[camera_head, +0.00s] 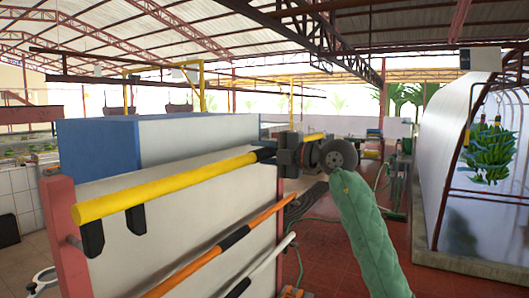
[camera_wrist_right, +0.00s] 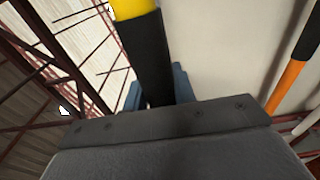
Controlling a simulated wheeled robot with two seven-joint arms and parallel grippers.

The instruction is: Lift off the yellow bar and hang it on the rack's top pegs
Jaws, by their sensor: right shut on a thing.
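The yellow bar (camera_head: 170,185) slants across the front of the white rack panel (camera_head: 190,225) in the head view, its near end at the left. Its far end has a black section (camera_head: 265,154). Two black hooks (camera_head: 136,219) show just under the bar; I cannot tell whether it rests on them. My right gripper (camera_head: 277,153) is at the far end, shut on the black section. The wrist view shows the bar's black section (camera_wrist_right: 152,55) between the blue-grey fingers of my right gripper (camera_wrist_right: 157,88). My left gripper is out of view.
An orange and black bar (camera_head: 225,243) and a white bar (camera_head: 262,268) slant below the yellow one. A red post (camera_head: 65,240) stands at the panel's left edge. A blue and white box shape (camera_head: 100,155) rises behind. Red floor is open at the right.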

